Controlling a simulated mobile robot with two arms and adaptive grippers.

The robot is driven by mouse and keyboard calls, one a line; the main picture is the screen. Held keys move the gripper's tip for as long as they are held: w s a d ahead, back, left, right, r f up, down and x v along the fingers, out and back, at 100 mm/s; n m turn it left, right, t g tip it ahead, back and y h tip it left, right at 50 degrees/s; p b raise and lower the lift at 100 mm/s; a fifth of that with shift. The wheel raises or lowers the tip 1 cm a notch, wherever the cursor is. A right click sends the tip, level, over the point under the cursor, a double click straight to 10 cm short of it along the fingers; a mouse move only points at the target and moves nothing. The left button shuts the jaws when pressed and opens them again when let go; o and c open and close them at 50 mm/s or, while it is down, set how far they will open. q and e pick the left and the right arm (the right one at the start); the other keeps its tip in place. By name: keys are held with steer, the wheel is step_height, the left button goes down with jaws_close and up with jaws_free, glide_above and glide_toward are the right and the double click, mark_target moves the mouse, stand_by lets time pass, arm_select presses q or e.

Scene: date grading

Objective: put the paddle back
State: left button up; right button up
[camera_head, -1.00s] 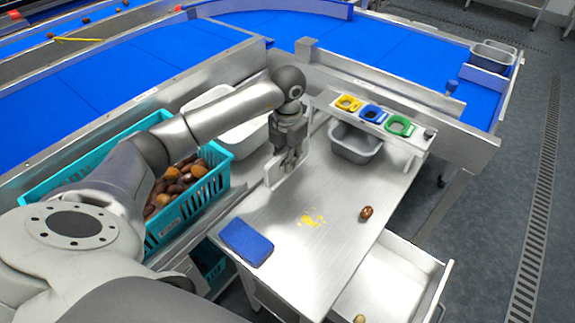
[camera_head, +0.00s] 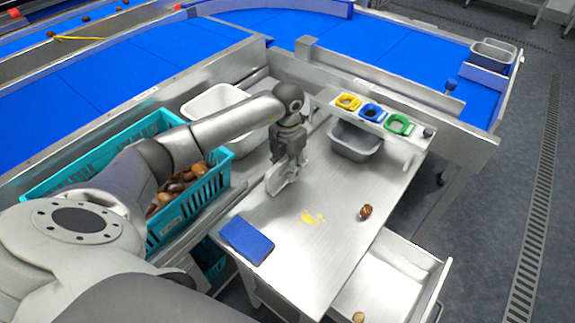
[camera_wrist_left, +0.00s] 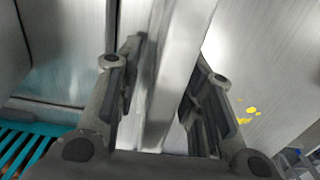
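A pale, flat piece, which looks like the paddle (camera_head: 281,182), is at my left gripper (camera_head: 287,162), low over the left part of the steel table (camera_head: 330,245). In the left wrist view the paddle (camera_wrist_left: 178,70) is a pale bar running between the two fingers of my left gripper (camera_wrist_left: 165,95). The fingers stand close on both sides of it and seem shut on it. Whether its lower edge touches the table cannot be told. My right gripper is not in view.
Yellow spots (camera_head: 312,218), a brown date (camera_head: 366,211) and a blue pad (camera_head: 246,240) are on the table. A teal crate (camera_head: 190,208) of dates stands left. A grey bin (camera_head: 356,145) sits below yellow, blue and green holders. An open drawer (camera_head: 385,285) is in front.

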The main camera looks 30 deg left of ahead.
arm_select(q)
steer(key=shift+r, duration=0.1)
step_height(320, 180, up, 12)
steer(key=shift+r+b, duration=0.1)
steer(key=shift+b, duration=0.45)
stand_by(0.4)
